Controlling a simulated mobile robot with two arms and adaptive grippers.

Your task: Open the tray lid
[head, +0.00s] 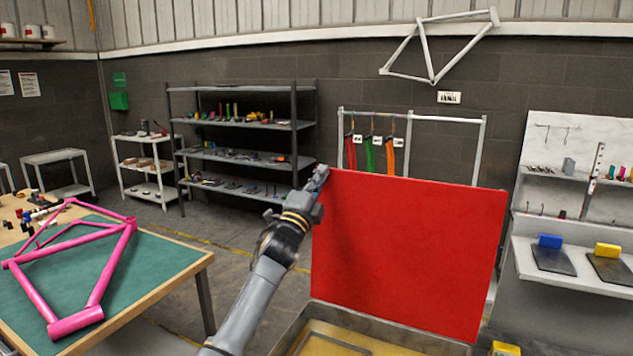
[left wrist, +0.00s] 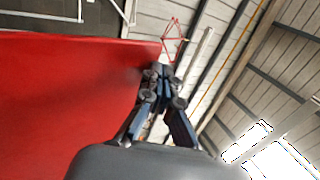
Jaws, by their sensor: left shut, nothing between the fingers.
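The red tray lid (head: 408,250) stands raised, nearly upright, behind the metal tray (head: 385,327) in the head view. The tray's yellowish inside shows in front of it. My left gripper (head: 319,178) is at the lid's upper left corner, its fingers shut with nothing between them. In the left wrist view, the shut fingers (left wrist: 163,72) are beside the edge of the red lid (left wrist: 70,100), which fills the left side. I cannot tell whether they touch it. My right gripper is not in view.
A wooden table (head: 190,270) with a green mat and a pink bike frame (head: 75,255) stands at the left. A rail with coloured straps (head: 390,155) is behind the lid. A shelf unit (head: 245,150) stands at the back. A pale workstation (head: 540,225) is at the right.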

